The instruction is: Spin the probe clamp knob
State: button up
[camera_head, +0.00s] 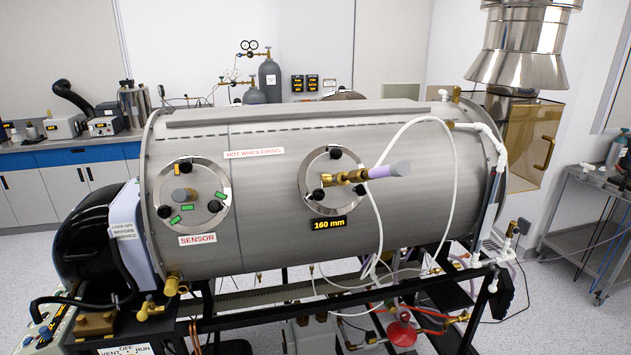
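A steel burner chamber (270,225) lies across the middle of the view on a dark frame. On its right part is a round port flange (325,205) with black knobs on its rim, one at the top (336,152). A probe with brass fittings (345,179) and a pale purple handle (385,171) sticks out of this flange toward the right. A white hose loops by the handle. A display reading "160 mm" (328,224) sits below. I cannot tell which part is the probe clamp knob. My gripper is not in view.
A second flange (190,197) with black knobs and green tags sits above the "SENSOR" label (197,239). Valves and pipes run under the chamber. A steel duct (520,45) rises at the right. A cart (590,210) stands at the far right.

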aim_at(326, 180)
jog(key=u, duration=0.05)
jog(key=i, duration=0.95)
jog(key=z, duration=0.1)
